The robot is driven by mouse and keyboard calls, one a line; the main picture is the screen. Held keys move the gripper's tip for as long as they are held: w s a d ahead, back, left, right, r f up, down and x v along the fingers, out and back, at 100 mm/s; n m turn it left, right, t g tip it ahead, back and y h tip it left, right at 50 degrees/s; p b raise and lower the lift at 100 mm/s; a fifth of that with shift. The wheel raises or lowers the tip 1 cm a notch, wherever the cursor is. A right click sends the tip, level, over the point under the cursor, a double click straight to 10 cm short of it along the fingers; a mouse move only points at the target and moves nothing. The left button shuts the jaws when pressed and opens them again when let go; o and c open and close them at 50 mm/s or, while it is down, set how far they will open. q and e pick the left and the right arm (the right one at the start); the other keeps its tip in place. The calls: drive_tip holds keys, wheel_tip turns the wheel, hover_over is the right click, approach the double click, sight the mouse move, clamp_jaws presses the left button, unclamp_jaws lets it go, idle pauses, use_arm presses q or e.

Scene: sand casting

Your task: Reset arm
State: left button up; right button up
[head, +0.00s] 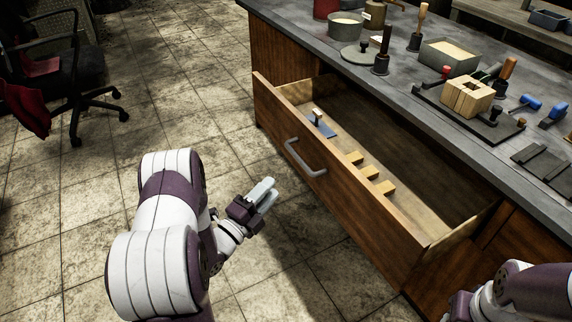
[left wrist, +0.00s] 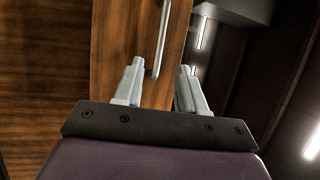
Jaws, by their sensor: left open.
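My left gripper (head: 264,190) is in front of the open drawer in the head view, out over the floor and apart from the drawer handle (head: 306,158). In the left wrist view its two fingers (left wrist: 160,88) stand apart with nothing between them. The handle (left wrist: 161,40) shows beyond the fingertips on the brown drawer front (left wrist: 115,45). My right arm (head: 520,292) shows only in part at the lower right of the head view; its gripper is out of the picture.
The drawer (head: 345,200) is pulled out and holds several small wooden blocks (head: 370,172) and a blue-based tool (head: 320,124). The grey worktop (head: 310,32) carries a wooden mould block (head: 466,97), sand containers (head: 449,55) and tools. A black chair (head: 75,75) stands at the upper left. Tiled floor lies open left of the drawer.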

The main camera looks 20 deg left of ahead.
use_arm(q)
drive_tip(key=s+a+f+n+g+y, duration=0.2)
drive_tip(key=s+f+n+g+y, duration=0.1)
drive_tip(key=f+n+g, duration=0.35)
drive_tip(key=s+a+f+n+g+y, duration=0.2)
drive_tip(key=s+f+n+g+y, duration=0.1)
drive_tip(key=f+n+g, duration=0.35)
drive_tip(key=s+d+r+n+g, duration=0.6)
drive_tip(key=s+d+r+n, duration=0.35)
drive_tip(key=s, duration=0.25)
drive_tip(key=w+d+r+m+t+p, duration=0.1)
drive_tip(key=w+d+r+m+p, duration=0.2)
drive_tip(key=r, duration=0.5)
wheel_tip(320, 180, up, 28)
drive_tip(key=s+p, duration=0.1)
drive_tip(key=p, duration=2.8)
drive_tip(key=shift+d+r+h, duration=0.25)
drive_tip(key=shift+d+h, duration=0.05)
drive_tip(key=shift+h, duration=0.1)
